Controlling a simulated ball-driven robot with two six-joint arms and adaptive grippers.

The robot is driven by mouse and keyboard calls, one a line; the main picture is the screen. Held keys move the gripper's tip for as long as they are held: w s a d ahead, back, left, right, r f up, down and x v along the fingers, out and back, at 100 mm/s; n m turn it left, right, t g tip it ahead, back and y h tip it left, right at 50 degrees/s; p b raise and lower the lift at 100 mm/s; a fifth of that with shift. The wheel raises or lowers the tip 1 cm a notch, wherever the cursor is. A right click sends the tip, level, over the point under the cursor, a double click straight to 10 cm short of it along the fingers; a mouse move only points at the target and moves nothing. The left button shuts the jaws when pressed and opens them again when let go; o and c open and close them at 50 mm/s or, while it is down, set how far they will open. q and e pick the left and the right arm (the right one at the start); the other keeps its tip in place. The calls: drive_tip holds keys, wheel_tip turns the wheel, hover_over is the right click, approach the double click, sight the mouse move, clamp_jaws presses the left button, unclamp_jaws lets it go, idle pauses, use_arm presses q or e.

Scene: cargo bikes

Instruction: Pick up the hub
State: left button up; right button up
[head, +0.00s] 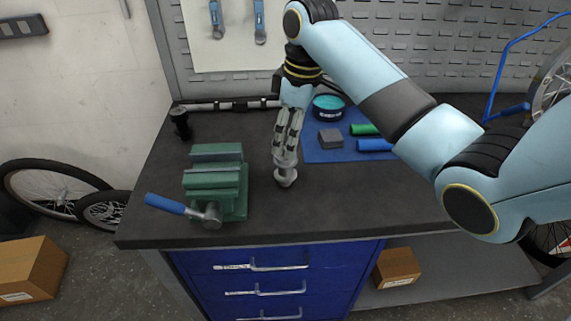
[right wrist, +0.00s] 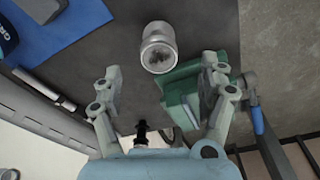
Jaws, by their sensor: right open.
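The hub (head: 286,178) is a small silver spool-shaped part standing on the dark workbench top (head: 330,205), right of the green vise. In the right wrist view the hub (right wrist: 158,48) shows as a metal cylinder just beyond the fingertips, roughly centred between them. My right gripper (head: 286,158) points down right above the hub, and its fingers partly cover the hub's upper part in the head view. In the right wrist view the right gripper (right wrist: 163,76) is open, fingers wide apart, with nothing held. My left gripper is not in view.
A green vise (head: 215,182) with a blue-handled hammer (head: 180,207) stands close left. A blue mat (head: 325,152) behind right holds a grey block (head: 330,138), a round tin (head: 328,107) and green and blue rolls. A silver bar lies at the back. The front right bench top is clear.

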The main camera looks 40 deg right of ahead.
sight(286, 161)
drive_tip(key=f, duration=0.2)
drive_tip(key=w+f, duration=0.1)
drive_tip(key=f, duration=0.5)
drive_tip(key=shift+w+a+f, duration=0.15)
drive_tip(key=shift+a+f, duration=0.05)
drive_tip(key=shift+a, duration=0.2)
drive_tip(key=shift+c, duration=0.2)
drive_tip(key=c, duration=1.5)
